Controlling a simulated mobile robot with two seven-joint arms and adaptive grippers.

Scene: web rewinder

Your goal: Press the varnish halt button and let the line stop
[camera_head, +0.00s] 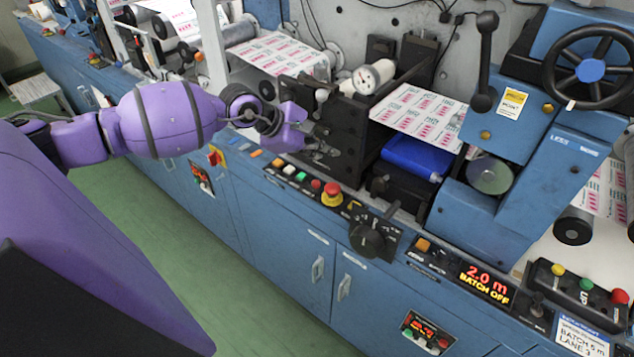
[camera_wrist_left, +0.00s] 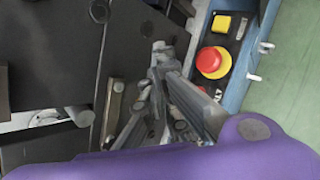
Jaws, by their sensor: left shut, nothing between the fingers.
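A red mushroom button on a yellow collar (camera_head: 331,190) sits on the front ledge control strip in the head view. It also shows in the wrist view (camera_wrist_left: 211,62), right of the fingertips. Beside it is a smaller red button (camera_head: 316,184), partly hidden behind a finger in the wrist view (camera_wrist_left: 201,90). Lettering nearby seems to end in "LT"; I cannot read which button is the varnish halt. My left gripper (camera_head: 332,151) is shut and empty, above and behind the strip by the black press block. Its closed fingertips (camera_wrist_left: 160,50) are apart from both buttons. My right gripper is not in view.
White and green buttons (camera_head: 301,177) lie along the same strip. A black rotary knob (camera_head: 369,238) stands to its right. The black press frame (camera_head: 335,125) is close to my left fingers. A display (camera_head: 484,285) reads "2.0 m BATCH OFF". Green floor is clear in front.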

